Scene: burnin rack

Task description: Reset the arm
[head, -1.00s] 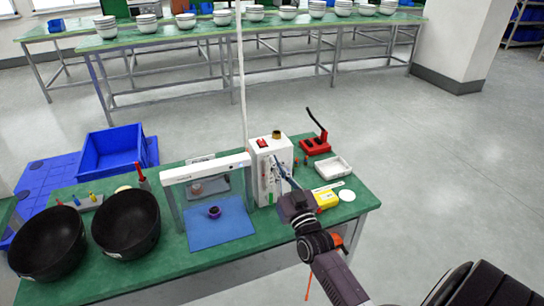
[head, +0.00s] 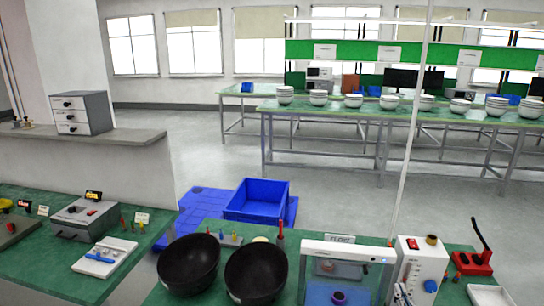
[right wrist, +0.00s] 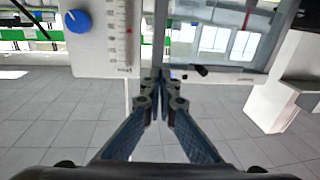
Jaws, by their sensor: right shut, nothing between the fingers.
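My right gripper (right wrist: 160,78) is shut with nothing between its fingertips in the right wrist view. Its fingers point at the white control box (right wrist: 100,38), which has a blue knob (right wrist: 78,21) and a scale. My left gripper is in neither view.
Two black bowls (head: 188,264) (head: 256,273) stand left of the white frame (head: 347,252). A red hand press (head: 474,262) stands to the right. A blue crate (head: 257,201) is on the floor behind. A grey instrument box (head: 86,220) stands on the left table.

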